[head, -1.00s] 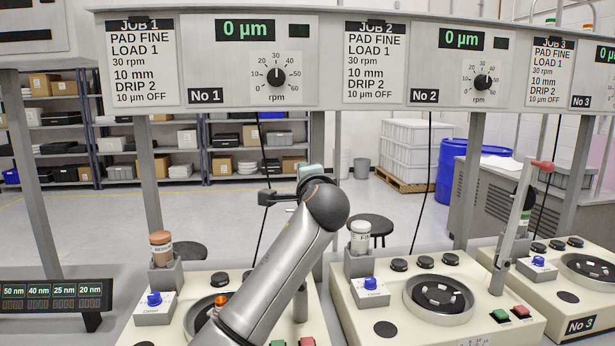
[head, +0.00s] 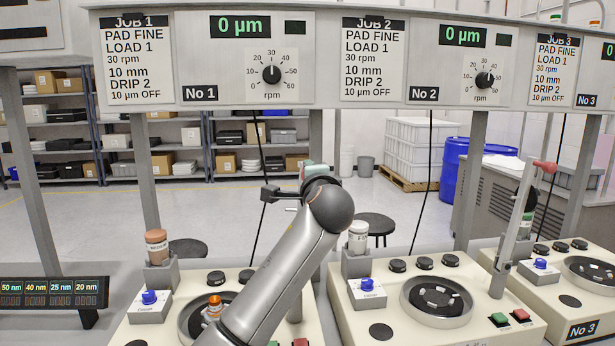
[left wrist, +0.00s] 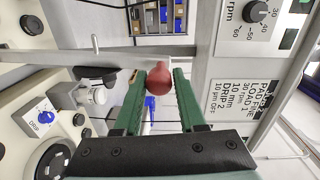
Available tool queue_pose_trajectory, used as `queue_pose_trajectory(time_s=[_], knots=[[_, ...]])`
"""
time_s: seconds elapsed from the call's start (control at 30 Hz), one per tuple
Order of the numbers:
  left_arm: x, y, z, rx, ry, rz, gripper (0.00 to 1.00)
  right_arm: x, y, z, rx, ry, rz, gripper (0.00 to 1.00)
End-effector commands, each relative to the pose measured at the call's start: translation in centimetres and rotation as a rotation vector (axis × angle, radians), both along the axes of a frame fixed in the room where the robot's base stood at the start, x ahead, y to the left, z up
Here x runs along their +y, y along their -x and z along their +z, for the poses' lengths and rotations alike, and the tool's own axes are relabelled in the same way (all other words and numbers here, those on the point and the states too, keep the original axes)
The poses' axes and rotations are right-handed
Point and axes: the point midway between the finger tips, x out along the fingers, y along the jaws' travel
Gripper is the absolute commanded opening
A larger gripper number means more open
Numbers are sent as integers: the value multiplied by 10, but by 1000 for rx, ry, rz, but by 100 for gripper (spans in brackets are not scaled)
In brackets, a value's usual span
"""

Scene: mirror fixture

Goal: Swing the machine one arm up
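Machine one (head: 255,285) stands at the front left in the head view. Its grey arm (left wrist: 120,57) runs across the left wrist view and carries a round red knob (left wrist: 158,82). In the head view my left arm hides most of that machine arm. My left gripper (left wrist: 163,82) has its green fingers on both sides of the knob, which fills the gap at their tips. In the head view the left gripper (head: 316,171) is a small patch of green beyond my wrist. My right gripper is out of view.
Machine two (head: 400,300), with its red-knobbed arm (head: 515,225) raised, stands to the right. The sign and display panel (head: 310,60) spans above. A bottle (head: 157,246) and a blue-knobbed drip box (head: 150,305) stand on machine one's left. A stool (head: 375,224) is behind.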

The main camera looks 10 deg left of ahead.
Motion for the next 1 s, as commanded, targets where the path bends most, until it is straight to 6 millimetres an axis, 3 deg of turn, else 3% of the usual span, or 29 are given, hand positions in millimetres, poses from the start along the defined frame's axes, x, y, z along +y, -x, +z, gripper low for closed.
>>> queue_pose_trajectory(time_s=[0.23,0.57,0.77,1.0], knots=[[0,0,0,1,1,1,66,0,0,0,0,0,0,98],[-1,4,-1,2,1,3,66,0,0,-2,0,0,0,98],[-7,25,-1,0,3,0,66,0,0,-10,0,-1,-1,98],[-22,72,1,-1,4,-2,66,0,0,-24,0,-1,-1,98]])
